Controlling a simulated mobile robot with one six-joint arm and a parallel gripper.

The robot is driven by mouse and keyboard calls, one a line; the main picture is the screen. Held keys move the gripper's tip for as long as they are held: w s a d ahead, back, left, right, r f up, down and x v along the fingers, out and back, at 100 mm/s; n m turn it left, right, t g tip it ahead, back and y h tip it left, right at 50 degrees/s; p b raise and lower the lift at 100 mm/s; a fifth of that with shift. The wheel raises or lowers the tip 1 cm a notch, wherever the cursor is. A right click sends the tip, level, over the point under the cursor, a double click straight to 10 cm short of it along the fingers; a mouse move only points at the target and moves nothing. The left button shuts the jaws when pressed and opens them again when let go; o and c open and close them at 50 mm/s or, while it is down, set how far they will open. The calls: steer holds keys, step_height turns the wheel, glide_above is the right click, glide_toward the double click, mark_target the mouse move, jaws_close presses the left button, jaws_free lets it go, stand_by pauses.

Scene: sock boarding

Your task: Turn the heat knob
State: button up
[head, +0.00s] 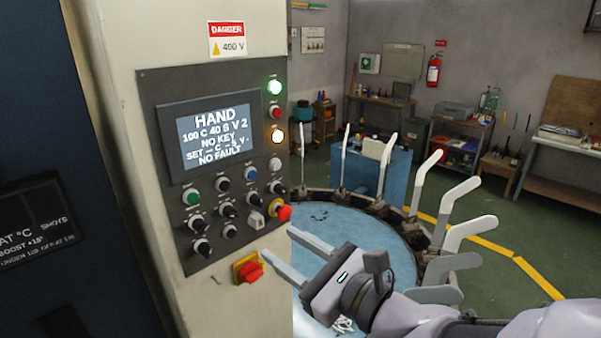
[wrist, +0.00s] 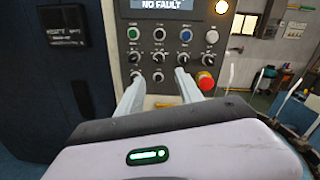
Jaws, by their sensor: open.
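The grey control panel (head: 160,120) on the machine's cream column carries several black rotary knobs in rows below its screen, such as one at the lower left (head: 202,247). Their labels are too small to read, so I cannot tell which is the heat knob. The screen (head: 216,138) reads HAND, 100 C 40 S V 2, NO KEY, NO FAULT. My gripper (head: 278,241) is open and empty in front of the panel's lower part. In the wrist view its fingers (wrist: 160,76) point at the bottom row, with a knob (wrist: 158,76) showing between the tips. Contact is not visible.
A red emergency stop (head: 283,212) sits at the panel's lower right, close to the fingers. A red and yellow switch (head: 248,270) is below the panel. A round blue table (head: 370,250) ringed with white sock boards (head: 468,232) stands to the right.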

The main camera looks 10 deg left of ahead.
mark_target(236, 217)
steer(key=x, duration=1.3)
steer(key=shift+a+f, duration=0.2)
steer(key=shift+a, duration=0.05)
jaws_close()
